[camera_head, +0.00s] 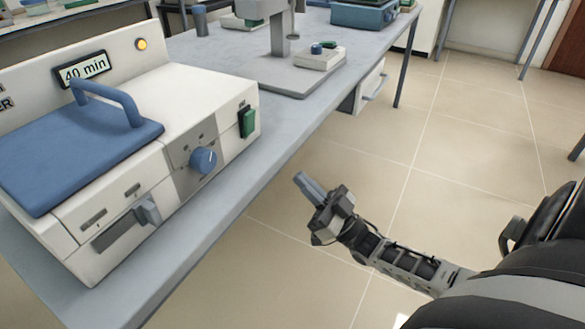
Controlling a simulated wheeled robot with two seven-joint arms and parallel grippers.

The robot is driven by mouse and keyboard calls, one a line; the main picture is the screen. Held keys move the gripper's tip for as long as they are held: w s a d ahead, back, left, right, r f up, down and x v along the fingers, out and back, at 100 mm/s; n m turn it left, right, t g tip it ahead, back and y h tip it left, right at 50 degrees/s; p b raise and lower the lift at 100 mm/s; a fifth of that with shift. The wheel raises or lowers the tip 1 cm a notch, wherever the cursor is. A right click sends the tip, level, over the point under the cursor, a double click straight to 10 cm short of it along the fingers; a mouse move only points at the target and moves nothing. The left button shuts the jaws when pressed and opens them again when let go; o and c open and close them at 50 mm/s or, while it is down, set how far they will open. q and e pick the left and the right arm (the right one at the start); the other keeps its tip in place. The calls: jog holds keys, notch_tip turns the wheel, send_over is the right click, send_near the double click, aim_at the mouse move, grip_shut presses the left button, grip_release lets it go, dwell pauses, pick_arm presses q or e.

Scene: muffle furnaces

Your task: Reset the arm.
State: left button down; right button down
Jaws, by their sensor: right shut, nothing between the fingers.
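My right gripper (308,186) is at the middle of the head view, at the end of my right arm (410,265), which comes in from the lower right. Its fingers are together and hold nothing. It is over the floor, to the right of the table edge, and apart from everything. My left gripper is not in view. A white furnace (165,90) stands on the table at the left, with a blue lid and handle (105,100), a display reading "40 min" (84,68), a blue knob (203,160), a green switch (247,122) and a lit yellow lamp (142,44).
The grey table (225,185) runs from lower left to upper right. A stand with a grey base (275,76) and a small white box with a blue knob (322,58) are farther back, with a blue case (362,14) behind. The tiled floor (460,150) at the right is mostly clear.

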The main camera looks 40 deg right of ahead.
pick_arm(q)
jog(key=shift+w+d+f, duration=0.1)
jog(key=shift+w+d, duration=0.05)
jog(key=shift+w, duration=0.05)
pick_arm(e)
jog(key=shift+s+d+f, duration=0.15)
jog(key=shift+s+f, duration=0.2)
jog(key=shift+f, duration=0.1)
